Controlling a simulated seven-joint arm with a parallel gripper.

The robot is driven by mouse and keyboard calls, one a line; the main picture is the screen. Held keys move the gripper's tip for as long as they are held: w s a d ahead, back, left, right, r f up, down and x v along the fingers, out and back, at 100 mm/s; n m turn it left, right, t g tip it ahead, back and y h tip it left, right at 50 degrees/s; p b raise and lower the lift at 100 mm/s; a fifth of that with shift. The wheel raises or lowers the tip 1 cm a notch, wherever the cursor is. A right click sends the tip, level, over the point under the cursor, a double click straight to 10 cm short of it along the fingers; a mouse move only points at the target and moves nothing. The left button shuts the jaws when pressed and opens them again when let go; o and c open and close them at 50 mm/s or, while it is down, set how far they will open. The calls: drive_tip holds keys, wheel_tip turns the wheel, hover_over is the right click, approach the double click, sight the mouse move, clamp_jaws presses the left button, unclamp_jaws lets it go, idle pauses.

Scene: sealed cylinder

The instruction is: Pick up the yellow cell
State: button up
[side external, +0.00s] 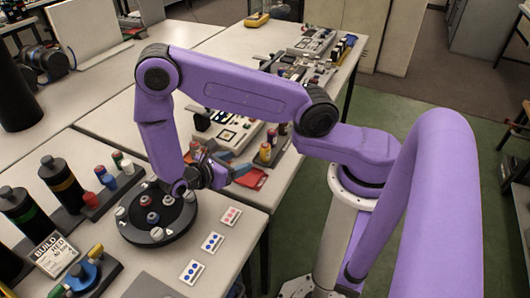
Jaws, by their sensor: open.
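My gripper (218,177) is dark and hangs at the end of the purple arm, just above the right rear edge of a round black turntable (128,231). It is open, and nothing shows between its fingers. A small yellow-topped piece (97,250) stands at the lower left on a blue and yellow fixture. A yellow and red cylinder (265,153) stands to the right of my gripper, near the table's right edge. I cannot tell which of these is the yellow cell. Both are apart from my gripper.
Several small red, white and dark pieces sit on the turntable. Dark bottles (62,184) and a rack of coloured cylinders (106,178) stand to its left. Cards with dots (212,242) lie to its right. A red piece (252,178) lies close to my gripper. The front table has some bare room.

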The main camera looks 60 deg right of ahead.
sight(262, 152)
drive_tip(key=x, duration=1.4)
drive_tip(key=shift+d, duration=0.35)
drive_tip(key=c, duration=1.1)
